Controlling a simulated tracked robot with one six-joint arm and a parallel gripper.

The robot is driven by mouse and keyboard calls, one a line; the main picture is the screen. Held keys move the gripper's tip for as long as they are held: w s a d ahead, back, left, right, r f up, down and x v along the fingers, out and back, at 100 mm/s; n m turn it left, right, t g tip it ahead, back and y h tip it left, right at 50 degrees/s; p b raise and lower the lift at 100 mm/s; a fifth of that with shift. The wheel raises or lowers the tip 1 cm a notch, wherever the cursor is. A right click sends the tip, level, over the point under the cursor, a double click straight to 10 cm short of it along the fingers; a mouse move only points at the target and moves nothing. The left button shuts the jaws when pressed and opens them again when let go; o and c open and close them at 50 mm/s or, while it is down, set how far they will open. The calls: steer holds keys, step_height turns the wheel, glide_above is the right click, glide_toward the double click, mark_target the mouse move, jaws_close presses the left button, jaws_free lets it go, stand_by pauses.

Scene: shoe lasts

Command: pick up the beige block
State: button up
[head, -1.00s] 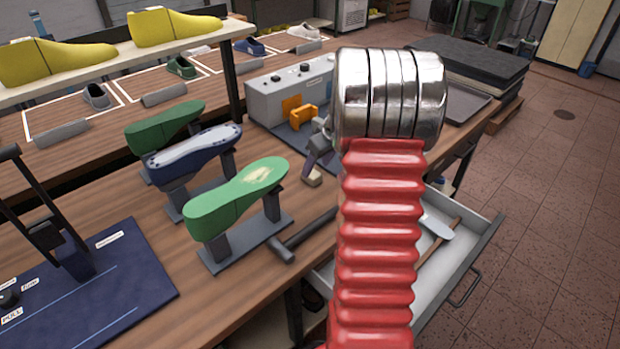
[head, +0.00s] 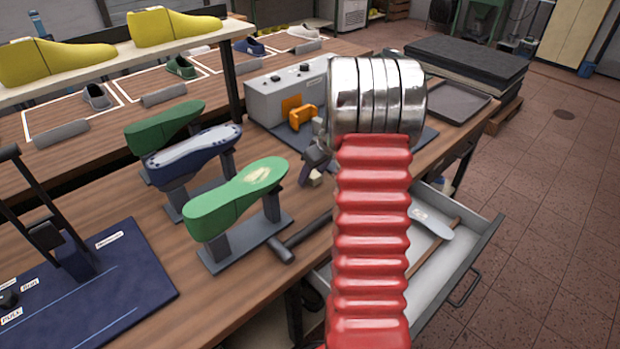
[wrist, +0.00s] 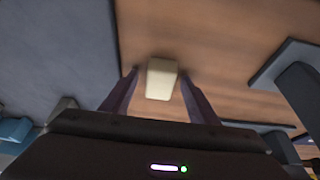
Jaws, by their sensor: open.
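The beige block (head: 316,179) stands on the wooden workbench (head: 158,258), right of the green last, partly hidden by my gripper in the head view. In the wrist view the beige block (wrist: 162,79) lies between and slightly beyond the tips of my two dark purple fingers. My gripper (wrist: 159,73) is open, with a small gap on each side of the block. In the head view my gripper (head: 310,172) is low over the bench at the block, partly behind my red arm.
A green last (head: 238,200) on a grey stand is left of the block, with a hammer (head: 290,243) in front. A grey control box (head: 285,92) with an orange part stands behind. An open drawer (head: 480,262) juts out at the front right.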

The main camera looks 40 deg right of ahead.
steer(key=shift+c, duration=0.6)
steer(key=c, duration=1)
